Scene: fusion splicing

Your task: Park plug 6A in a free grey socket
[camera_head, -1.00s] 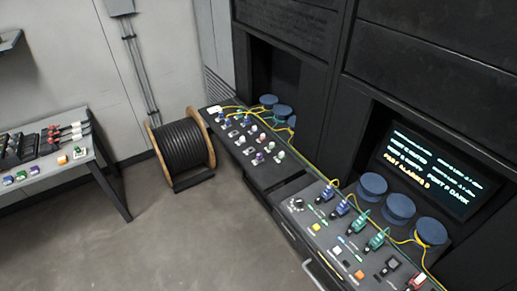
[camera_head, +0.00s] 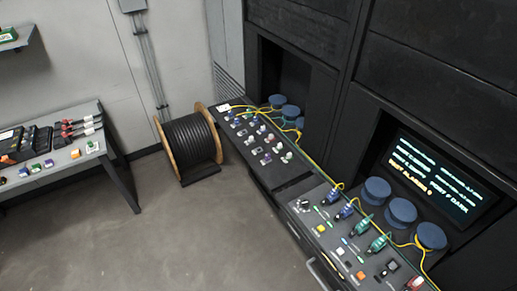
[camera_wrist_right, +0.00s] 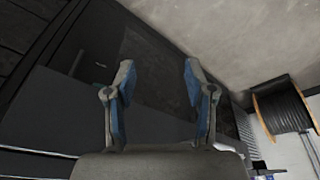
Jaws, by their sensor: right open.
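Plug labels are too small to read, so I cannot tell which is 6A. Blue and green plugs stand on the near console panel (camera_head: 328,240), among them a blue plug (camera_head: 337,197), a green plug (camera_head: 361,224) and another green plug (camera_head: 378,243). A red-and-white plug (camera_head: 414,283) is at the bottom edge. The farther panel (camera_head: 278,178) carries several small white, purple and grey fittings; I cannot tell which are free grey sockets. My right gripper (camera_wrist_right: 158,75) is open and empty in the right wrist view, away from the plugs. My left gripper is not in view.
Blue round caps (camera_head: 401,211) with yellow cables line the console's back, below a lit screen (camera_head: 438,177). A cable drum (camera_head: 189,143) stands on the floor. A side bench (camera_head: 107,170) holds tools and coloured blocks at left. The floor between is clear.

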